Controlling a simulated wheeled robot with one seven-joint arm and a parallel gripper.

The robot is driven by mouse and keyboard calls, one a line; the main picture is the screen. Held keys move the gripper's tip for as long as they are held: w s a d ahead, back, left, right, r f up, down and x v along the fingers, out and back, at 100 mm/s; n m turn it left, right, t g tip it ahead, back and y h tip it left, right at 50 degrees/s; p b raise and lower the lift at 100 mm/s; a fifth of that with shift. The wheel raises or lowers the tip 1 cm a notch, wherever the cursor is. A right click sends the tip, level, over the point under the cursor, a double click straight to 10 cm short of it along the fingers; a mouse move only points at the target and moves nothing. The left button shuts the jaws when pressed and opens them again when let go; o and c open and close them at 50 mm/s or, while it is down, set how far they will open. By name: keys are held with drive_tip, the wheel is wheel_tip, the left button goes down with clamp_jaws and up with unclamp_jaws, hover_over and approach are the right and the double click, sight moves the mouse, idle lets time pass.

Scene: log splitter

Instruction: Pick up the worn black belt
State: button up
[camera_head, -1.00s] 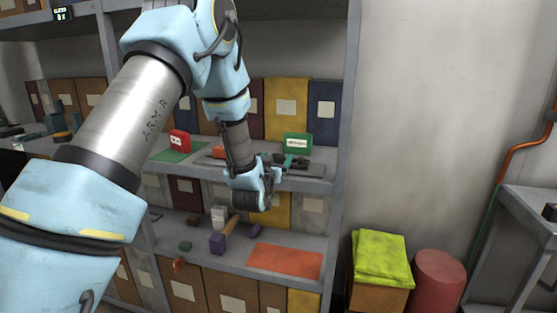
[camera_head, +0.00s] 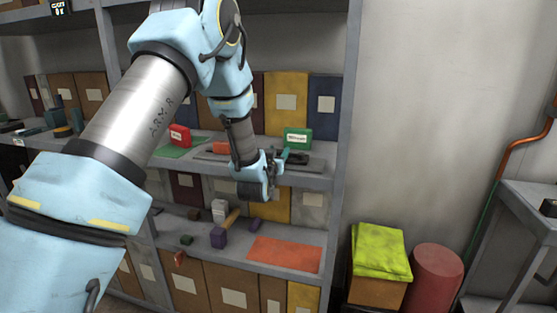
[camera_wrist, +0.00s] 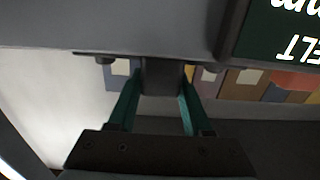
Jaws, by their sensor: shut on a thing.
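My gripper (camera_head: 285,158) is at the front of the middle shelf, just below the green sign (camera_head: 298,138). The wrist view shows its two teal fingers (camera_wrist: 160,90) apart, with a dark piece of the black belt (camera_wrist: 162,76) between their tips. They are shut on it. The belt (camera_head: 299,157) also shows as a small black shape beside the fingers in the head view, by a dark grey mat. Its full outline is hidden, and I cannot tell whether it is clear of the shelf.
A red sign (camera_head: 179,135) stands farther left on the same shelf. The shelf below holds a purple-headed mallet (camera_head: 218,237), small blocks and an orange mat (camera_head: 285,254). The right shelf upright (camera_head: 340,150) is close to my gripper. A yellow-topped box (camera_head: 380,253) and red cylinder (camera_head: 438,273) stand at right.

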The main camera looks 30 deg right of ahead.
clamp_jaws()
